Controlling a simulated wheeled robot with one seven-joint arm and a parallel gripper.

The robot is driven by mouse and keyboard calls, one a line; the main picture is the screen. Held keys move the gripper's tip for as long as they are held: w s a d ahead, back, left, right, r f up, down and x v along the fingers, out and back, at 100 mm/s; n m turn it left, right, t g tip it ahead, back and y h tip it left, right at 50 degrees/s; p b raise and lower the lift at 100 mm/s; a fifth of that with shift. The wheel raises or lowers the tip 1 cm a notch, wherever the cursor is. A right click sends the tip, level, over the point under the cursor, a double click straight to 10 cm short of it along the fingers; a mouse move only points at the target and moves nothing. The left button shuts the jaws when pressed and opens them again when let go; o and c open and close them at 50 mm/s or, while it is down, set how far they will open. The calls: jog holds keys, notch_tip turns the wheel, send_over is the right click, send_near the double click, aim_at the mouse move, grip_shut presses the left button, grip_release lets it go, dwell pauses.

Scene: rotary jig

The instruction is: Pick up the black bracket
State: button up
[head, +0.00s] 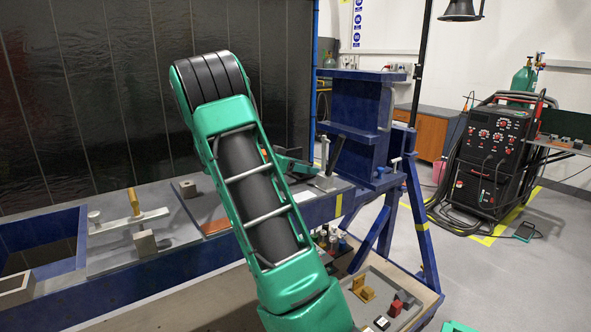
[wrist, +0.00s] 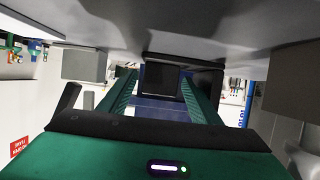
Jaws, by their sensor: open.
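In the wrist view a black bracket (wrist: 185,62) shows just ahead, against the grey surface that fills the top of this upside-down picture. Its dark faces lie between and just beyond the green fingers. My gripper (wrist: 160,80) is open, with one finger on each side of the bracket's near part. I cannot tell whether either finger touches it. In the head view my green arm covers much of the bench, and only part of my gripper (head: 292,163) shows behind it. The bracket cannot be made out clearly there.
A blue column fixture (head: 355,120) stands right of my gripper. Clamps (head: 333,155) stand close by. A grey block (wrist: 85,65) is left of the fingers in the wrist view. A tray (head: 385,283) with small parts sits at lower right. A blue open box (head: 75,226) is at left.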

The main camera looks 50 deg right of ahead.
grip_shut()
jog(key=shift+r, duration=0.15)
